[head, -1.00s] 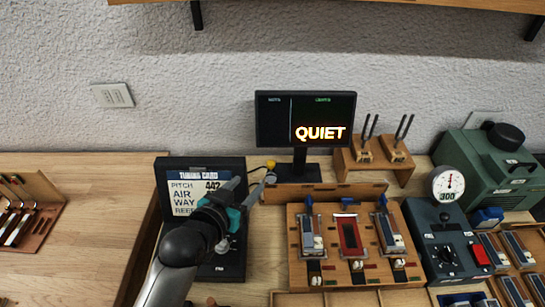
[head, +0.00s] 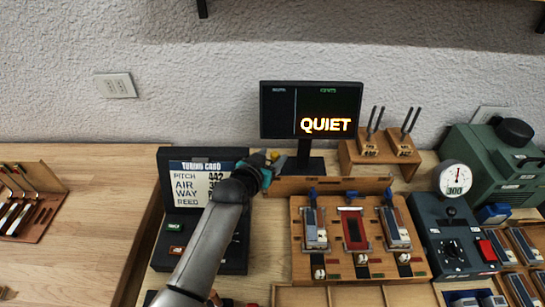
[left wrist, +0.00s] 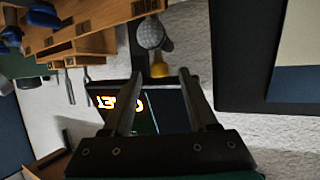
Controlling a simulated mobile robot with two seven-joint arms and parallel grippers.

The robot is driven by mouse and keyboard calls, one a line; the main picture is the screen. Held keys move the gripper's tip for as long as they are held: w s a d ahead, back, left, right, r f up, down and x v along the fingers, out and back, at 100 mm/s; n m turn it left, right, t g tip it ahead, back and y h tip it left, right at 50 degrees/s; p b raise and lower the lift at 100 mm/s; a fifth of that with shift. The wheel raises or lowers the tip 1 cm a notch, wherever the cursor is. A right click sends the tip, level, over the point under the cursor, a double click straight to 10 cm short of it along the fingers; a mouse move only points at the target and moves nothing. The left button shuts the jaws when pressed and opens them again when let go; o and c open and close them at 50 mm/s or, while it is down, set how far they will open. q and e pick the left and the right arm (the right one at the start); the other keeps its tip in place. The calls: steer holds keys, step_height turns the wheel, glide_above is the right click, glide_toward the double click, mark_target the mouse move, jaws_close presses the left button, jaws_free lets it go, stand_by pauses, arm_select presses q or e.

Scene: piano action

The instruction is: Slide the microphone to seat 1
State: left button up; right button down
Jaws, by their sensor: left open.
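The microphone (left wrist: 150,35) is a grey mesh ball with a yellow part beside it, at the end of a wooden rail in the left wrist view. In the head view the rail (head: 340,186) runs below the monitor, and my left gripper largely hides the microphone at its left end; a bit of yellow shows. My left gripper (head: 274,160) is open. In the left wrist view its fingertips (left wrist: 161,77) are spread, with the microphone just beyond them, apart from both. Which mark on the rail is seat 1 I cannot tell. My right gripper is not in view.
A monitor (head: 311,110) reading QUIET stands close behind the gripper. A black tuning card stand (head: 165,262) is under my left arm. A wooden board (head: 299,270) with several key modules lies in front of the rail. The table at left (head: 100,225) has free room.

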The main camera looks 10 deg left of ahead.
arm_select(q)
steer(key=shift+w+f, duration=0.15)
steer(key=shift+w, duration=0.3)
steer(key=shift+c, duration=0.4)
jaws_close()
stand_by(0.8)
